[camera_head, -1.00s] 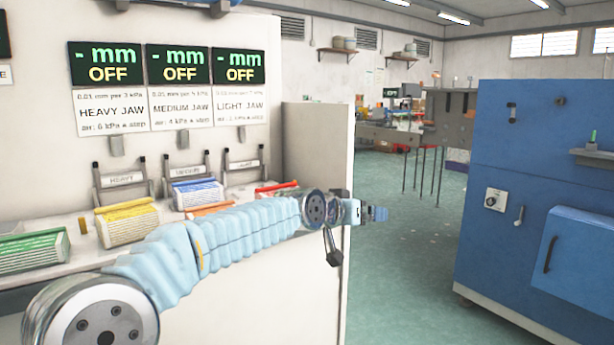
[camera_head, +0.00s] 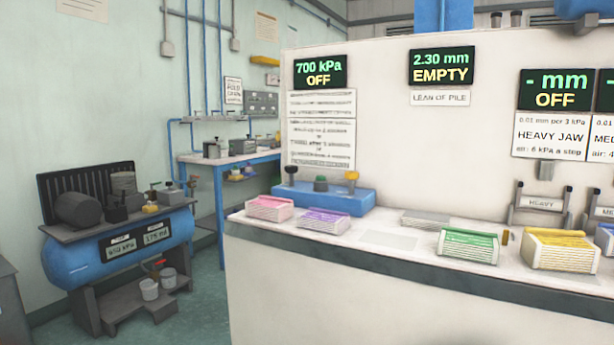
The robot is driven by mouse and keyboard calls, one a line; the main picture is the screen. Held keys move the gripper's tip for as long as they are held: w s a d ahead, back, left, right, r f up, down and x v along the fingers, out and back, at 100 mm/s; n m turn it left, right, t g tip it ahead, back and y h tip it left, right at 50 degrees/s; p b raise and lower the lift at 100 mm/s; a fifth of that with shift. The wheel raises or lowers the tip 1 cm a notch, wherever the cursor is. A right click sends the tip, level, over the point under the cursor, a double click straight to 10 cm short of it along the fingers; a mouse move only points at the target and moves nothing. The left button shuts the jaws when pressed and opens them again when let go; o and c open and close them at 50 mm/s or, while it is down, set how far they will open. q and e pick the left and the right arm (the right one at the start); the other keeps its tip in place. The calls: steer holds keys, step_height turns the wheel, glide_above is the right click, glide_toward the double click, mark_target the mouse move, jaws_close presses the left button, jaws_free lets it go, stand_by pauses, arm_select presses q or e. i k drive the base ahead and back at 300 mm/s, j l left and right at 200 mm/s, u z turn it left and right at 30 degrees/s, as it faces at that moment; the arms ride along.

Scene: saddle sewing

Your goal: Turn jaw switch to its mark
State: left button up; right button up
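A blue control box (camera_head: 345,203) stands on the bench at the left end of its back panel. I cannot tell which of these is the jaw switch, and no mark is readable. The display above (camera_head: 320,72) reads 700 kPa OFF. The heavy jaw (camera_head: 541,203) stands on the bench at the right, under a display (camera_head: 554,90) reading "- mm OFF". Neither of my grippers is in view.
Pink (camera_head: 269,208), purple (camera_head: 323,221), green (camera_head: 467,246) and yellow (camera_head: 560,250) stacks lie along the bench (camera_head: 390,264). A display (camera_head: 441,66) reads 2.30 mm EMPTY. A blue compressor tank (camera_head: 75,260) and a blue-framed table (camera_head: 218,185) stand left. Floor between tank and bench is open.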

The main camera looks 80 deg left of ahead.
mark_target(290, 170)
steer(key=u, duration=0.9)
steer(key=k+j+u, duration=0.1)
steer(key=u, duration=0.8)
steer(key=j+u, duration=0.1)
steer(key=u, duration=0.35)
steer(key=j+u, duration=0.1)
steer(key=u, duration=0.35)
steer(key=i+j, duration=0.1)
steer(key=j, duration=0.35)
steer(key=i+j+z, duration=0.1)
steer(key=j, duration=0.35)
steer(key=i+j, duration=0.15)
steer(key=j, duration=0.3)
steer(key=i+j, duration=0.1)
steer(key=j, duration=0.4)
steer(key=z, duration=0.05)
